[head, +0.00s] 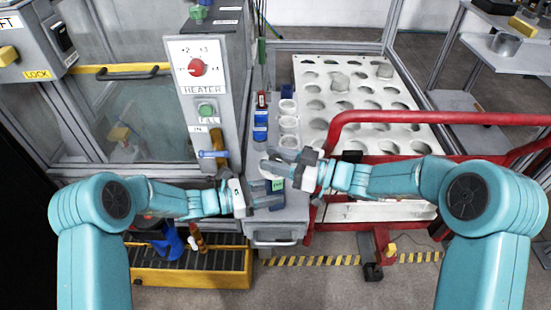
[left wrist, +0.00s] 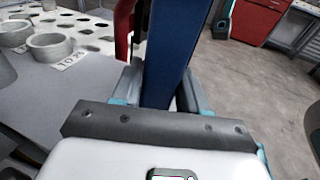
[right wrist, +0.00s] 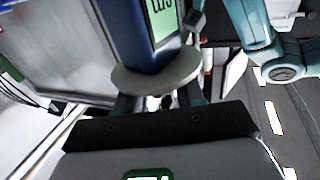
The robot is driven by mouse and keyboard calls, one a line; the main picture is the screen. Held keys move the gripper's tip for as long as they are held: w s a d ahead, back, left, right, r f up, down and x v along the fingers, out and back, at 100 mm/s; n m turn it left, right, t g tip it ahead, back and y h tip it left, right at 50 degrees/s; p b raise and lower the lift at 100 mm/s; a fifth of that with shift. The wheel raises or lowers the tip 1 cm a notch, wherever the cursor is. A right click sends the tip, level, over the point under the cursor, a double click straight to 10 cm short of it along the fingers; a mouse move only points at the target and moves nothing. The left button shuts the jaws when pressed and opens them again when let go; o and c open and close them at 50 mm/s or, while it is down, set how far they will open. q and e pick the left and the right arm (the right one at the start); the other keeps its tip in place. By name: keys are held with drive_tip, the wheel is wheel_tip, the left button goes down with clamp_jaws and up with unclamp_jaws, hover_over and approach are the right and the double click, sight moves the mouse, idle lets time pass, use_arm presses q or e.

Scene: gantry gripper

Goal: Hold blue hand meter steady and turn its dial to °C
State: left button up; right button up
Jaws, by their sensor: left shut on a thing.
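The blue hand meter (head: 275,187) has a green screen and is over the grey bench top in the head view. Its blue body (left wrist: 168,50) stands between my left fingers in the left wrist view. My left gripper (head: 272,196) is shut on it. In the right wrist view the lit screen (right wrist: 163,18) shows at the top, with a grey round dial (right wrist: 155,75) below it. My right gripper (head: 281,161) is at the meter's far end, its fingers apart near the dial. The dial hides the fingertips, so contact and the dial's marks cannot be read.
The bench (head: 285,222) carries blue items (head: 260,125) and white round cups (head: 289,123) farther back. A red rail (head: 430,117) and a white perforated board (head: 350,95) are at the right. The heater panel (head: 197,68) is at the left, above a yellow-edged tray (head: 190,277).

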sight(275, 158)
drive_tip(key=shift+w+n+g+y, duration=0.15)
drive_tip(key=shift+n+g+y, duration=0.35)
drive_tip(key=shift+n+g, duration=1.8)
drive_tip(key=shift+g, duration=1.1)
drive_tip(key=o, duration=0.9)
drive_tip(key=shift+o, duration=0.2)
wheel_tip(275, 158, up, 10)
drive_tip(key=shift+r, duration=0.1)
